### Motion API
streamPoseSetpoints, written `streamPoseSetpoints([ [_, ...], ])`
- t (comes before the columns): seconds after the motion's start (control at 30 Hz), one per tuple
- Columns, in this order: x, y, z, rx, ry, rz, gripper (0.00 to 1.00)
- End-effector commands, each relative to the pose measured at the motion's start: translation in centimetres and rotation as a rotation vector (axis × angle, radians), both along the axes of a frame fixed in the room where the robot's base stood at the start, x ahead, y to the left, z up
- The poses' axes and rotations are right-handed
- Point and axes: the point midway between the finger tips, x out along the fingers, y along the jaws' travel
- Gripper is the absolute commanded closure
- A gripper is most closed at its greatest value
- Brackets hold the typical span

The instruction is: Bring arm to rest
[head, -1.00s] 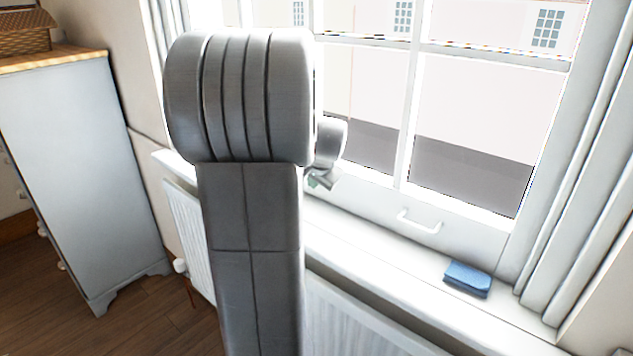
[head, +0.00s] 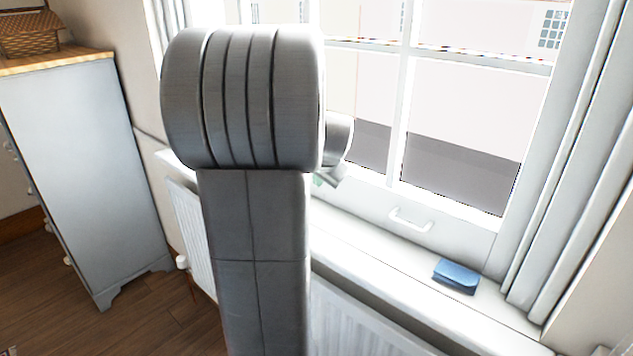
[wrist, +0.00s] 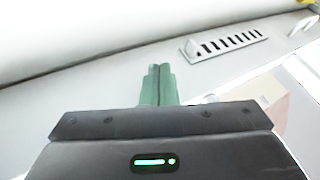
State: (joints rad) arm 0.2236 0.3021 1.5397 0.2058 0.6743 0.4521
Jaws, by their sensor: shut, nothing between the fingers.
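My gripper (wrist: 160,84) shows in the wrist view as two green fingers lying side by side, shut with nothing between them. Ahead of the fingers is a pale, plain surface. In the head view my grey arm stands upright in front of the window, left of the middle, and hides most of my gripper. Only a small greenish bit by the wrist shows just right of the arm, above the window sill (head: 390,262).
The window has a white handle (head: 410,220). A grey chest (head: 85,170) with a wicker basket (head: 30,35) stands at left. A slotted vent (wrist: 228,45) shows in the wrist view.

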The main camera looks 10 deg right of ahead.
Motion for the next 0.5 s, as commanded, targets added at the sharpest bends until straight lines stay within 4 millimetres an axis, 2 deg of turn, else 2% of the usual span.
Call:
streamPoseSetpoints([
  [0.03, -0.6, 0.0, 0.9, -0.001, -0.004, 0.000, 1.00],
  [0.3, -3.4, 0.0, 4.6, -0.001, -0.001, 0.000, 1.00],
  [0.5, -4.4, 0.0, 5.7, -0.001, 0.001, 0.000, 1.00],
])
